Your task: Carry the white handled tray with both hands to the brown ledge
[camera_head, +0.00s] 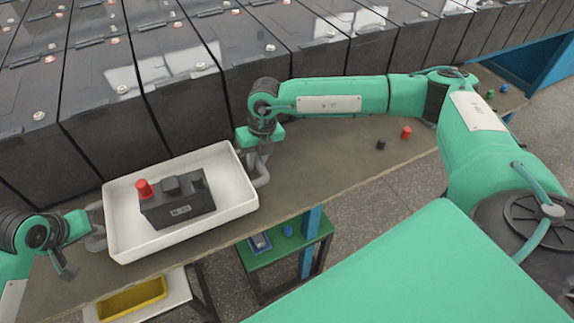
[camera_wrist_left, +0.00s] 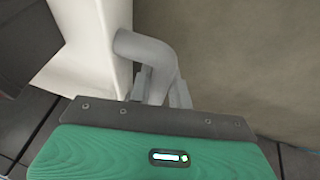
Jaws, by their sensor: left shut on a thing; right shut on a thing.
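The white tray (camera_head: 228,181) has grey handles at its two ends and carries a dark block with a red cap (camera_head: 180,200). My left gripper (camera_head: 85,228) is shut on the tray's left handle. In the left wrist view this grey handle (camera_wrist_left: 150,50) runs between the fingers (camera_wrist_left: 162,90), beside the tray's white wall (camera_wrist_left: 95,38). My right gripper (camera_head: 262,150) is shut on the right handle (camera_head: 262,176). The tray looks level over the brown ledge (camera_head: 320,160). I cannot tell whether it touches the surface.
Black battery cases (camera_head: 190,80) line the back, close behind the tray. A small red piece (camera_head: 406,132) and a black piece (camera_head: 381,145) stand on the brown surface at right. A green stand (camera_head: 270,265) and a yellow bin (camera_head: 132,297) are below the front edge.

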